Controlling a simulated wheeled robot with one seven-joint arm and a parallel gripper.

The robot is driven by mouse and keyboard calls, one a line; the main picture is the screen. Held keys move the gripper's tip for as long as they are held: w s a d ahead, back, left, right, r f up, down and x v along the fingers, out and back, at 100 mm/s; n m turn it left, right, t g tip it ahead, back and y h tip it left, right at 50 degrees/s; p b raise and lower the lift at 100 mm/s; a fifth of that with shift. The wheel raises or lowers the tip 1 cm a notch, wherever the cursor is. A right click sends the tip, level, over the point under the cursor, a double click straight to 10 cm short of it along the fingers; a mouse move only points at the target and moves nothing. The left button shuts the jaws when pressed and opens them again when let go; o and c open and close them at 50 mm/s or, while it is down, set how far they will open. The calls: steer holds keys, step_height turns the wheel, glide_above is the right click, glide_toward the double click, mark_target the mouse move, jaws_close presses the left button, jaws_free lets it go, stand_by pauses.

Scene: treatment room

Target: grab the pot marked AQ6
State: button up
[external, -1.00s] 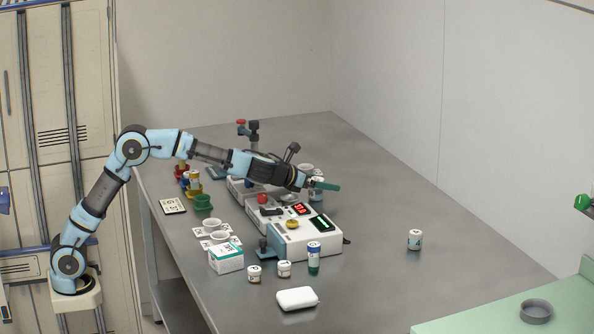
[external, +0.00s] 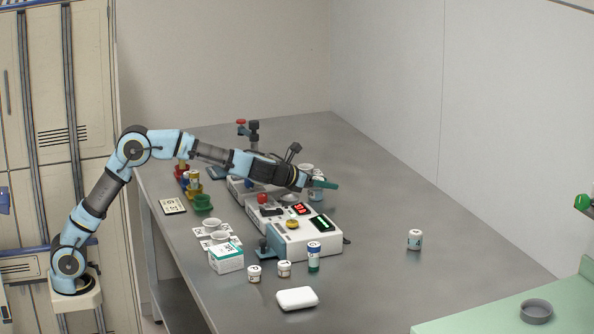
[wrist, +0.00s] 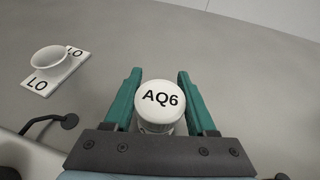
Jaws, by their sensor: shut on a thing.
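The pot marked AQ6 (wrist: 158,103) has a round white lid with black letters, seen from above in the wrist view. My gripper (wrist: 159,76) has its two green fingers on either side of the pot and is shut on it. In the external view my gripper (external: 322,184) is over the far part of the grey table, beyond the white devices. The pot (external: 316,195) shows there partly, below the fingers. I cannot tell whether its base touches the table.
In the wrist view a white dish (wrist: 50,59) stands on a card marked LO, left of the pot. White devices with red and green displays (external: 306,237) stand nearer the camera. Another pot (external: 414,240) stands alone at the right, with bare table around it.

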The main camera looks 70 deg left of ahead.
steer(key=shift+c, duration=0.8)
